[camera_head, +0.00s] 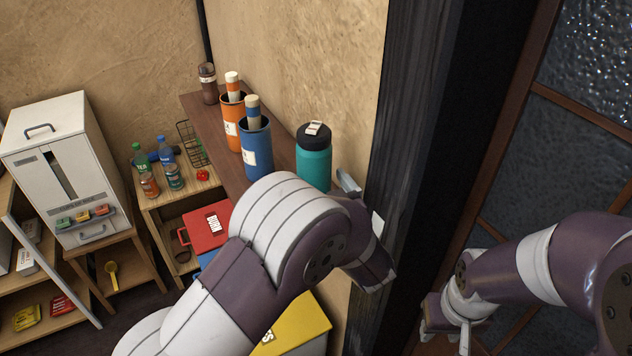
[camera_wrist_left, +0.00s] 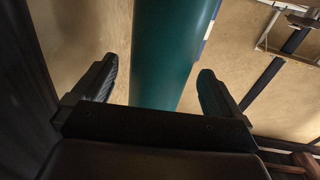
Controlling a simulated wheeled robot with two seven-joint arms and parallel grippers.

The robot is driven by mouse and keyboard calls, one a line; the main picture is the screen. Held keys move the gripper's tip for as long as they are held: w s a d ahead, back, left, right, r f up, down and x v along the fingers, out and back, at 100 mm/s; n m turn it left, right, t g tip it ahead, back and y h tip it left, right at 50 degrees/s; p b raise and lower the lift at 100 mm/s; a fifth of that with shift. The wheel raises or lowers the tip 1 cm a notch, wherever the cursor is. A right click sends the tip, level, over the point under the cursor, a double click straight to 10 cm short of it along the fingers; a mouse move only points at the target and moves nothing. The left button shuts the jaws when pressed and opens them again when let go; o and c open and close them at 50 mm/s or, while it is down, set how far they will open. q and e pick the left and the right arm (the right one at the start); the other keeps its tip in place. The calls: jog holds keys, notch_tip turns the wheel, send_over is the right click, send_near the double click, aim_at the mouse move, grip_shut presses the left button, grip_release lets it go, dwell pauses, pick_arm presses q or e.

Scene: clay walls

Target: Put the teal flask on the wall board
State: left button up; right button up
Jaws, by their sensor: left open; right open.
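The teal flask (camera_head: 313,168) has a black lid and stands upright at the near end of the brown wall board (camera_head: 222,148). Its base is hidden behind my left arm, so I cannot see its contact with the board. My left gripper (camera_head: 350,190) is beside the flask on its right, partly hidden by its own wrist. In the left wrist view the flask (camera_wrist_left: 168,50) rises between the two open fingers of the gripper (camera_wrist_left: 157,85), with gaps on both sides. My right gripper (camera_head: 458,335) is low at the right, open and away from the flask.
A blue canister (camera_head: 256,150), an orange canister (camera_head: 232,112) and a brown bottle (camera_head: 208,85) stand farther along the board. The clay wall (camera_head: 320,60) and a dark post (camera_head: 400,130) are close on the right. A yellow box (camera_head: 300,325) is below.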

pick_arm(q)
jog(key=b+v, duration=0.2)
jog(key=v, duration=0.7)
jog(key=shift+s+d, duration=0.2)
jog(key=shift+s, duration=0.2)
jog(key=shift+f, duration=0.1)
